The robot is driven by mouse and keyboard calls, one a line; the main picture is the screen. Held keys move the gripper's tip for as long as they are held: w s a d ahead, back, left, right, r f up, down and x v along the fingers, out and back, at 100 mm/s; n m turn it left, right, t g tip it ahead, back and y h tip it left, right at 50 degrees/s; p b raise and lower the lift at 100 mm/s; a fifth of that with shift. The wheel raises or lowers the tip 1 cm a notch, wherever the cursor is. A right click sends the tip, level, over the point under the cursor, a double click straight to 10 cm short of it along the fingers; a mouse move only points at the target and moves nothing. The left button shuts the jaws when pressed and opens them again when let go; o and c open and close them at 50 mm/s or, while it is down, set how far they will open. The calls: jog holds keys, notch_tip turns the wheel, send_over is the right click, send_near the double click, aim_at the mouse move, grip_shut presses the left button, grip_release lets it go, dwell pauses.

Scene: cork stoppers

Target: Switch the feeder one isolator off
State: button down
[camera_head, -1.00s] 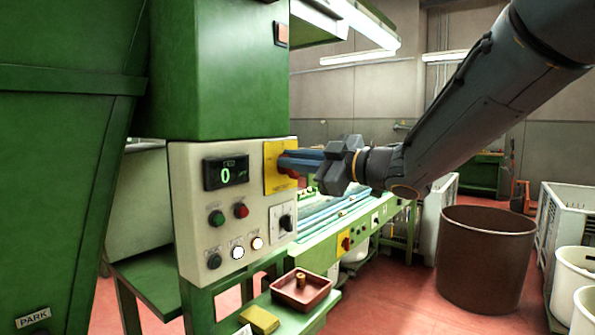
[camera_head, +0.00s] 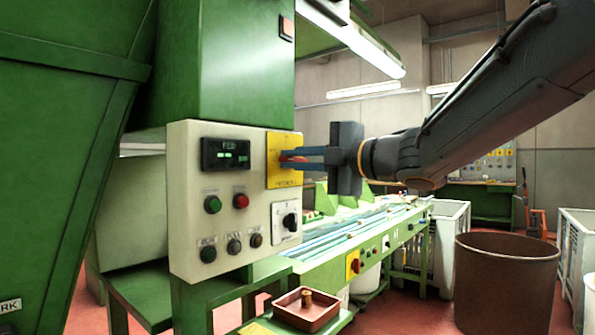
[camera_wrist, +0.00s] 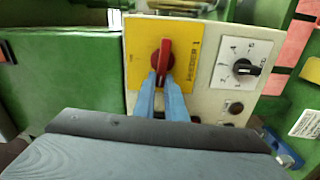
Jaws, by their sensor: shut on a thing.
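The feeder one isolator is a red rotary handle (camera_wrist: 163,57) on a yellow plate (camera_head: 273,175) at the top right of the cream control panel (camera_head: 187,180). In the head view its red edge shows between my fingers. My gripper (camera_head: 287,158) is shut on the handle, one blue finger on each side. The wrist view, turned sideways to the panel, also shows my gripper (camera_wrist: 164,82) at the handle. The handle runs along that picture's vertical, so it lies roughly level across the plate. The fingers hide part of it.
Below the plate is a black selector switch (camera_head: 289,221). Left of it are a display (camera_head: 226,154), green (camera_head: 213,205) and red (camera_head: 241,201) buttons, and dark lamps. A red tray (camera_head: 306,311) with a cork stands below. A brown bin (camera_head: 507,275) stands at the right.

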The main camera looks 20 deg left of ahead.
jog(key=shift+s+a+f+n+b, duration=0.1)
jog(key=shift+n+b, duration=0.35)
jog(key=shift+n, duration=0.15)
jog(key=c, duration=1.8)
grip_release()
jog(key=shift+a, duration=0.1)
jog(key=v, duration=0.8)
jog(key=shift+w, duration=0.2)
